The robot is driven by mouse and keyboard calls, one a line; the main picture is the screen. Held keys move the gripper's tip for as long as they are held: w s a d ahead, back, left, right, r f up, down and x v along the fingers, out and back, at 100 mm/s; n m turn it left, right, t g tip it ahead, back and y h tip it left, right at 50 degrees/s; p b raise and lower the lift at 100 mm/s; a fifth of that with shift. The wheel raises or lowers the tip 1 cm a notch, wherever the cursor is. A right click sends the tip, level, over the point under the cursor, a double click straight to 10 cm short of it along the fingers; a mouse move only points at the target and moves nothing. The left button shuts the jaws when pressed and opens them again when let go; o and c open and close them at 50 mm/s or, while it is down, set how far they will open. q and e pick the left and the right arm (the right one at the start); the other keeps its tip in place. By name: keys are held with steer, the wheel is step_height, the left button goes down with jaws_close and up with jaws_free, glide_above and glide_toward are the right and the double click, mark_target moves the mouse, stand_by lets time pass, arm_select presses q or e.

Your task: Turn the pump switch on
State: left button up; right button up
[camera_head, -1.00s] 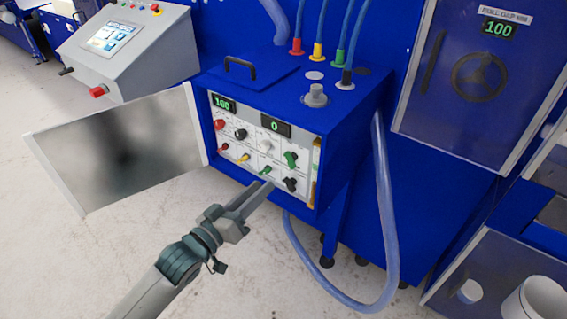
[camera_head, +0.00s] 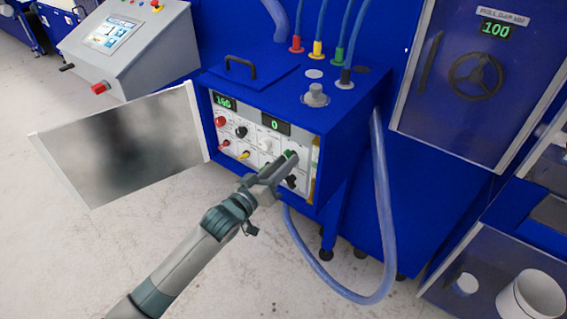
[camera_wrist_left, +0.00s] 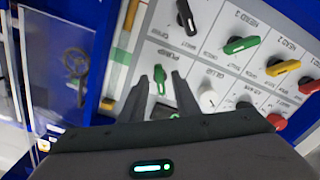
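The pump switch (camera_head: 290,154) is a green knob at the upper right of the white control panel (camera_head: 308,152). Only a bit of its green shows past my fingers in the head view. My left gripper (camera_head: 280,164) is right at this switch, its fingers pointing into the panel. In the left wrist view the two fingertips (camera_wrist_left: 168,76) stand apart over the cell labelled PUMP, with a gap between them. My right gripper is not in view.
The box's open door (camera_head: 120,145) hangs at the left. A blue hose (camera_head: 384,200) loops at the right.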

arm_select(q)
steer(key=shift+c, duration=0.2)
jaws_close()
steer(key=shift+m, duration=0.4)
steer(key=m+p, duration=0.1)
steer(key=m, duration=1)
stand_by(0.4)
steer(key=shift+o, duration=0.2)
jaws_free()
